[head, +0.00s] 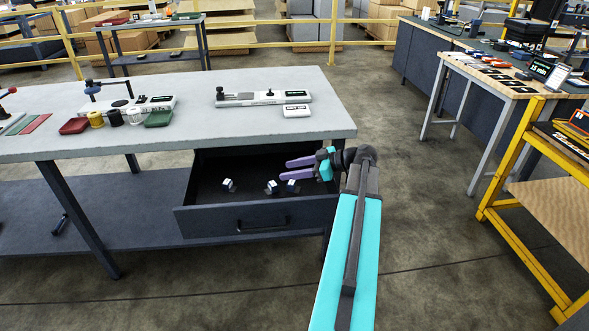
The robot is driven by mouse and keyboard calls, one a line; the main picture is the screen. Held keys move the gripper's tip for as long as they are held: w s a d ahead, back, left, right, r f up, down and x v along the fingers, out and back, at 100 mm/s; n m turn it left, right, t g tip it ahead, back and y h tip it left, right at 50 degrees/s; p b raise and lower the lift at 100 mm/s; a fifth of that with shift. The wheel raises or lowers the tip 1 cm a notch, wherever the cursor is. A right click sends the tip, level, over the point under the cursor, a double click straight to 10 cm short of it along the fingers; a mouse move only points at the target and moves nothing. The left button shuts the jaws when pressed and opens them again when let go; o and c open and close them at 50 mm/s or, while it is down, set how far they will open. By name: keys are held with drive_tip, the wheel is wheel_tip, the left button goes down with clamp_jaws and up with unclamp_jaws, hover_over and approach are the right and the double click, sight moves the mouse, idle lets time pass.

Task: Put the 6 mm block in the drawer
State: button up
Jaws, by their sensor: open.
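The drawer (195,222) under the grey workbench is pulled open. Three small white-and-dark blocks lie on its floor: a left block (228,185), a middle block (271,187) and a right block (292,186). Their markings are too small to read, so I cannot tell which is the 6 mm block. My gripper (286,170) reaches over the drawer from the right with its purple fingers pointing left. It is open, with nothing visible between the fingers. In the picture the fingers are just above the middle and right blocks.
The workbench top (210,135) overhangs the back of the drawer. On it stand a measuring device (262,97), a small white sign (296,110) and, at left, several coloured containers near another instrument (130,105). A yellow-framed cart (530,140) stands at right. The floor between is clear.

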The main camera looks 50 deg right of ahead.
drive_tip(key=shift+s+r+p, duration=0.1)
drive_tip(key=shift+r+p, duration=0.25)
drive_tip(key=shift+r, duration=0.2)
drive_tip(key=v, duration=1.1)
drive_tip(key=shift+s+d+b, duration=0.25)
drive_tip(key=shift+s+b, duration=0.05)
drive_tip(key=shift+b, duration=0.15)
drive_tip(key=shift+r, duration=0.25)
